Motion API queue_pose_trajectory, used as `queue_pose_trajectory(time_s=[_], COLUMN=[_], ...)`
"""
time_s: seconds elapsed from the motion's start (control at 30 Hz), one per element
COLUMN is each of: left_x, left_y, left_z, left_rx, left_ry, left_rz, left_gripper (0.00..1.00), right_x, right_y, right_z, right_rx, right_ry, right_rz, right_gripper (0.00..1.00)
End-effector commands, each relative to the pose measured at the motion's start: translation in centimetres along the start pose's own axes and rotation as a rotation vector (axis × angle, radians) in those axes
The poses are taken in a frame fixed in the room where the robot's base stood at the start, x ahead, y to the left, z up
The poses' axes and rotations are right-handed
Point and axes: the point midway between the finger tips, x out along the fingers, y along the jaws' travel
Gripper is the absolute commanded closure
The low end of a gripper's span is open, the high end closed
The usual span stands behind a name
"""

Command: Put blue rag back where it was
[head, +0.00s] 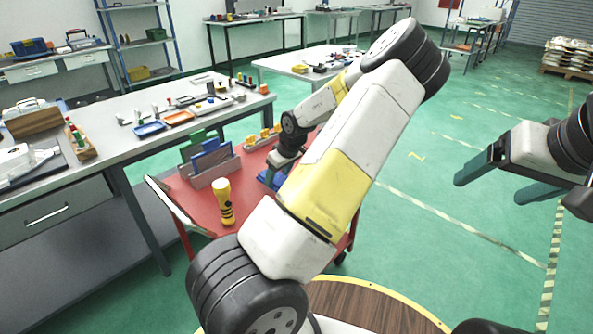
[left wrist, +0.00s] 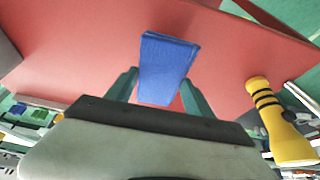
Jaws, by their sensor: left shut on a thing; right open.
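The blue rag (head: 268,179) is partly hidden behind my left arm in the head view. In the left wrist view the blue rag (left wrist: 166,68) is a flat blue piece between the two green fingers, with the red cart top behind it. My left gripper (left wrist: 160,92) is shut on it; in the head view this gripper (head: 281,176) is over the red cart (head: 196,204). I cannot tell whether the rag touches the cart top. My right gripper (head: 505,183) is open and empty over the green floor at the right.
A yellow and black flashlight (head: 224,202) stands on the cart, and also shows in the left wrist view (left wrist: 281,122). A holder with green and blue boards (head: 211,160) and a yellow-orange item (head: 262,137) stand farther back on it. A grey workbench (head: 95,113) borders the cart's left.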

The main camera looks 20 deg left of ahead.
Motion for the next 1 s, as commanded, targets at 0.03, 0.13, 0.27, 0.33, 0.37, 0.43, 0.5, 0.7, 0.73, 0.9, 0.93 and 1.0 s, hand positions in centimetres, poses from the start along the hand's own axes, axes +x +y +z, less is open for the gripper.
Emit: queue_pose_trajectory(time_s=[0.03, 0.13, 0.27, 0.33, 0.37, 0.43, 0.5, 0.7, 0.73, 0.9, 0.93, 1.0], left_x=[0.2, 1.4, 3.0, 3.3, 3.4, 3.4, 3.3, 3.3, 3.3, 3.3, 3.3, 3.3], left_y=[0.0, 0.0, 0.0, 0.0, 0.0, 0.0, 0.0, 0.0, 0.0, 0.0, 0.0, 0.0], left_z=[-0.1, 0.3, 1.0, 1.2, 1.2, 1.2, 1.2, 1.2, 1.2, 1.2, 1.2, 1.2], left_rx=[0.000, 0.001, 0.001, 0.000, 0.000, 0.000, 0.000, 0.000, 0.000, 0.000, 0.000, 0.000], left_ry=[0.000, 0.000, -0.001, -0.001, 0.000, 0.000, 0.000, 0.000, 0.000, 0.000, 0.000, 0.000], left_rz=[0.000, -0.003, -0.002, -0.001, 0.000, 0.001, 0.000, 0.000, 0.000, 0.000, 0.000, 0.000], left_gripper=[0.84, 0.84, 0.84, 0.84, 0.84, 0.84, 0.84, 0.18, 0.17, 0.17, 0.17, 0.17], right_x=[0.0, 0.0, 0.0, 0.0, 0.0, 0.0, 0.0, 0.0, 0.0, 0.0, 0.0, 0.0], right_y=[0.0, 0.0, 0.0, 0.0, 0.0, 0.0, 0.0, 0.0, 0.0, 0.0, 0.0, 0.0], right_z=[0.0, 0.0, 0.0, 0.0, 0.0, 0.0, 0.0, 0.0, 0.0, 0.0, 0.0, 0.0], right_rx=[0.000, 0.000, 0.000, 0.000, 0.000, 0.000, 0.000, 0.000, 0.000, 0.000, 0.000, 0.000], right_ry=[0.000, 0.000, 0.000, 0.000, 0.000, 0.000, 0.000, 0.000, 0.000, 0.000, 0.000, 0.000], right_rz=[0.000, 0.000, 0.000, 0.000, 0.000, 0.000, 0.000, 0.000, 0.000, 0.000, 0.000, 0.000], right_gripper=[0.17, 0.17, 0.17, 0.17, 0.17, 0.17, 0.17, 0.17, 0.17, 0.17, 0.17, 0.17])
